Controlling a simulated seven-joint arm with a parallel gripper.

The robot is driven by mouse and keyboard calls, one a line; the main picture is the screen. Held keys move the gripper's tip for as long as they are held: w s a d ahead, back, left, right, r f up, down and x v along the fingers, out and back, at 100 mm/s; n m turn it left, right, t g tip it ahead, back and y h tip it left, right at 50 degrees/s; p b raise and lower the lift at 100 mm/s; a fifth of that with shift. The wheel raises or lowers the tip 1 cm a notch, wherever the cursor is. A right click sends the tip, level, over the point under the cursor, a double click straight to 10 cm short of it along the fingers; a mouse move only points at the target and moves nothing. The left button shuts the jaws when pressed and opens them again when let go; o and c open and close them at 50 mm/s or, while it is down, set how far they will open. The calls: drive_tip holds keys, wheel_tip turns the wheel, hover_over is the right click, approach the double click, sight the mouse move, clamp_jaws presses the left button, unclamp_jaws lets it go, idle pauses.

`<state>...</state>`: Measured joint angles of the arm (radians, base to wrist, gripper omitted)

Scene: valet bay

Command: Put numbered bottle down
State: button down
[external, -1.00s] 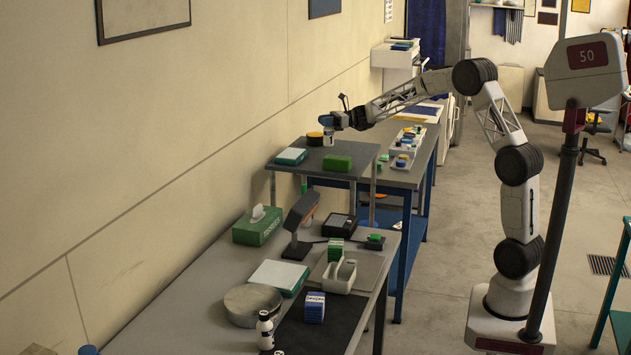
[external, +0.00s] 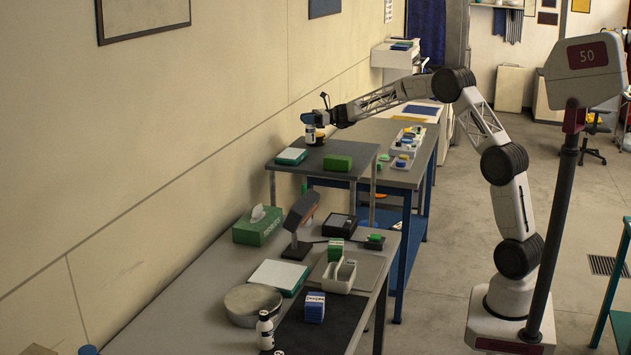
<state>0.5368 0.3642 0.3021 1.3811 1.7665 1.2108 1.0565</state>
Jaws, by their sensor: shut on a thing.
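My gripper (external: 317,118) is at the far end of the small raised grey table (external: 295,165), over its back left part. It is shut on a small bottle with a white body (external: 310,132) and a blue upper part. The bottle is upright. Its lower end overlaps a dark round disc (external: 317,141) with an orange side. I cannot tell whether the bottle touches the disc or hangs above it. Any number on the bottle is too small to read.
On the raised table are a green box with a white top (external: 291,156) and a green block (external: 338,162). A white tray of coloured pieces (external: 404,150) stands on the bench to the right.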

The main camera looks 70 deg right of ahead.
drive_tip(key=shift+f, duration=0.1)
drive_tip(key=shift+f, duration=1.65)
drive_tip(key=shift+f, duration=0.15)
drive_tip(key=c, duration=0.9)
unclamp_jaws()
drive_tip(key=shift+o, duration=0.2)
drive_tip(key=v, duration=1.2)
drive_tip(key=shift+a, duration=0.1)
